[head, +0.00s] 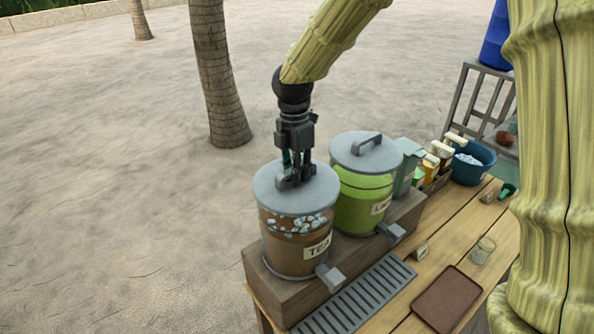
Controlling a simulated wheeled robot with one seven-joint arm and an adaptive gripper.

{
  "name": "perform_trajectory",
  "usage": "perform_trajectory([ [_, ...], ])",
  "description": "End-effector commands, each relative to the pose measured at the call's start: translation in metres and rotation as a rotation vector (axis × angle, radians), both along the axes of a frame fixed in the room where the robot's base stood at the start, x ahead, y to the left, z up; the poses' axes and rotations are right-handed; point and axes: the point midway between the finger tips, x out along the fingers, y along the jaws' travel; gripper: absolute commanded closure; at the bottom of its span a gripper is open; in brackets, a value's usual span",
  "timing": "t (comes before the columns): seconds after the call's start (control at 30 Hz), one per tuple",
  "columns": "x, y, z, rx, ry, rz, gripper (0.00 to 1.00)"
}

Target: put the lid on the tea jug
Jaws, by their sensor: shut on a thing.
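The tea jug (285,248) is a clear drum of brown liquid with pale ice cubes and a label reading TEA. It stands on a wooden riser at the left end of the table. The grey round lid (270,196) is at the top of the jug and appears level over its rim; I cannot tell whether it is fully seated. My gripper (290,181) points down from above and is shut on the lid's handle, which its fingers partly hide.
A jug of green drink (362,203) with its own grey lid stands close on the right. A drip grate (357,296), a brown tray (447,299) and a glass (483,250) lie in front. Bottles and a blue tub (471,166) stand farther right. Open sand lies left; a palm trunk (218,80) rises behind.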

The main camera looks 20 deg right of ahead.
Motion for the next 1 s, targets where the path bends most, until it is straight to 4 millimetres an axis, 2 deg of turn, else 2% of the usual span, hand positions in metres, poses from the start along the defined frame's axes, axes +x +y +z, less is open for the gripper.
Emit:
perform_trajectory([
  [0.5, 0.0001, -0.0001, -0.0049, 0.0, 0.0, 0.0, 1.0],
  [0.53, 0.0001, 0.0, -0.0044, 0.0, 0.0, 0.0, 0.79],
  [0.63, 0.0001, 0.0, -0.0044, 0.0, 0.0, 0.0, 0.61],
  [0.87, 0.0, -0.0001, -0.0044, 0.0, 0.0, 0.0, 0.59],
  [1.0, -0.0001, -0.0001, -0.0046, 0.0, 0.001, 0.0, 0.38],
])
